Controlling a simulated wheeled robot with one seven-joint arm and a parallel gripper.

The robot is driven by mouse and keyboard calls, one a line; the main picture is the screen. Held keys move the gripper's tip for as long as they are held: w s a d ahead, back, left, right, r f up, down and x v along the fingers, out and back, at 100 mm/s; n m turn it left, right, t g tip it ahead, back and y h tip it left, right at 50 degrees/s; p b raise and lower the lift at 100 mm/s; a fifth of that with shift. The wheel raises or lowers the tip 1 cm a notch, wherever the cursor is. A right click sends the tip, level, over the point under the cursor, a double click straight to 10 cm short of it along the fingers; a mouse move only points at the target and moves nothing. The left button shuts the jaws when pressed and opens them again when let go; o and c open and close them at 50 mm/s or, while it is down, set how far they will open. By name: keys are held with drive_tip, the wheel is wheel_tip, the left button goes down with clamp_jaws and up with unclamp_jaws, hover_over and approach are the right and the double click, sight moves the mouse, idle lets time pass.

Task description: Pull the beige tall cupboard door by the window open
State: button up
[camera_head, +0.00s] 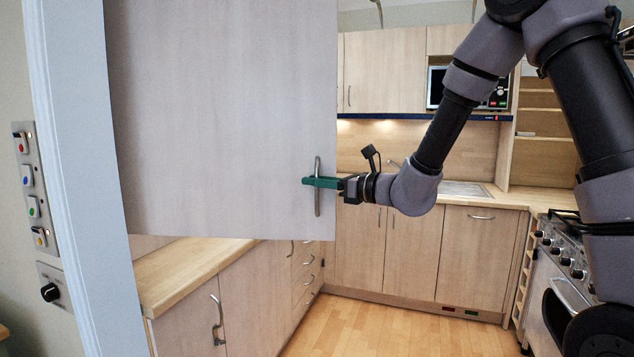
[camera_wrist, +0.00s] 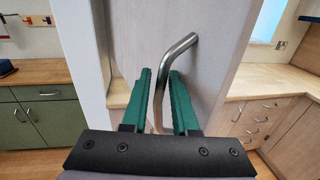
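The beige cupboard door (camera_head: 225,110) is a large plain panel filling the left of the head view. Its metal bar handle (camera_head: 317,210) stands upright near the lower right corner. My gripper (camera_head: 310,182) reaches in from the right, its green fingers level and crossing the handle. In the wrist view, the handle (camera_wrist: 181,47) passes between the two green fingers of my gripper (camera_wrist: 160,75). Gaps show beside the bar, so the fingers look open around it rather than clamped. The door panel (camera_wrist: 215,50) lies right behind the handle. The cupboard's inside is hidden.
A pale frame post (camera_head: 75,150) and a switch panel (camera_head: 32,195) stand at the left. A wooden counter (camera_head: 185,275) runs below the door. The range cooker (camera_head: 560,265) is at the right. The wooden floor (camera_head: 385,330) in the middle is clear.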

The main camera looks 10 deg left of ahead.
drive_tip(key=v, duration=1)
drive_tip(key=shift+s+d, duration=0.15)
drive_tip(key=shift+d, duration=0.25)
